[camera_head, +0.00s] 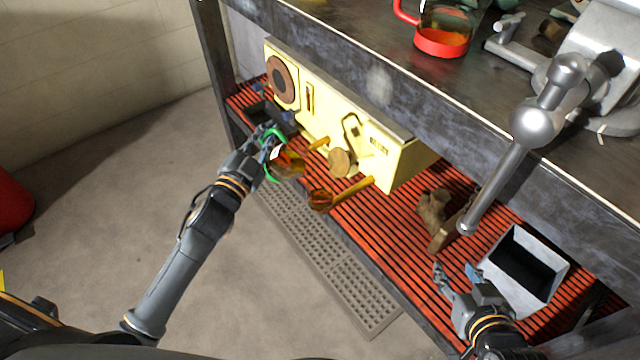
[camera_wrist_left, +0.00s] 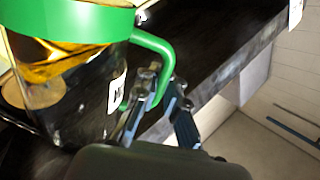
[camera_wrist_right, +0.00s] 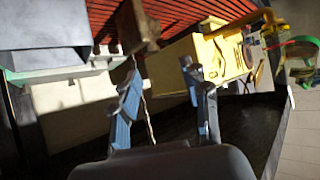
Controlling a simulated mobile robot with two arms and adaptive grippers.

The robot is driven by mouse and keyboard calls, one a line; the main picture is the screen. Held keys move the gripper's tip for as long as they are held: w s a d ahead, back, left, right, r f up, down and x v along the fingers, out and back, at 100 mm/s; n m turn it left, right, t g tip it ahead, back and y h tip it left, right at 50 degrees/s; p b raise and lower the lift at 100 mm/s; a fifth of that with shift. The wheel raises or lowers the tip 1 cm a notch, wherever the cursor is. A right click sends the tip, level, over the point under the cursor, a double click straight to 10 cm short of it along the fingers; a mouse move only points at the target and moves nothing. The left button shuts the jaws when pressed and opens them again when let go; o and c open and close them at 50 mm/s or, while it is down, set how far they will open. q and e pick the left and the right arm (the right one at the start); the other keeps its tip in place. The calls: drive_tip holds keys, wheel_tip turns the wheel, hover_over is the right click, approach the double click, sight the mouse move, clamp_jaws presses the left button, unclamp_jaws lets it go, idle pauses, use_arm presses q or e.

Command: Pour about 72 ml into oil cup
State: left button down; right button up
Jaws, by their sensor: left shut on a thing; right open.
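My left gripper (camera_head: 268,143) is shut on the handle of a clear jug (camera_head: 287,164) with a green rim and handle and amber liquid inside. The jug is tilted in the head view; in the left wrist view its green rim (camera_wrist_left: 75,22) and part of a white label show. A small amber cup (camera_head: 320,200) sits at the end of a yellow rod from a cream machine (camera_head: 340,125), to the lower right of the jug and apart from it. No stream is clear to see. My right gripper (camera_head: 457,276) is open and empty, near the shelf's front.
A metal vise (camera_head: 545,120) is at the right. The red slatted shelf (camera_head: 385,225) also holds a brown object (camera_head: 434,212) and a grey open bin (camera_head: 540,295).

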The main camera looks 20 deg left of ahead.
use_arm(q)
drive_tip(key=shift+s+d+r+m, duration=0.1)
drive_tip(key=shift+d+r+m, duration=0.15)
drive_tip(key=shift+r+m, duration=0.2)
drive_tip(key=shift+s+d+r+m, duration=0.1)
drive_tip(key=shift+d+r+m, duration=0.15)
drive_tip(key=shift+r+m, duration=0.2)
use_arm(e)
drive_tip(key=shift+w+a+r+t, duration=0.1)
drive_tip(key=shift+w+r+t, duration=0.2)
drive_tip(key=shift+t, duration=0.1)
use_arm(q)
drive_tip(key=shift+d+r+m+h, duration=0.25)
drive_tip(key=shift+r+m+h, duration=0.15)
drive_tip(key=shift+m, duration=0.1)
use_arm(e)
drive_tip(key=shift+w+a+r, duration=0.1)
drive_tip(key=shift+w+r, duration=0.05)
use_arm(q)
drive_tip(key=shift+b, duration=0.3)
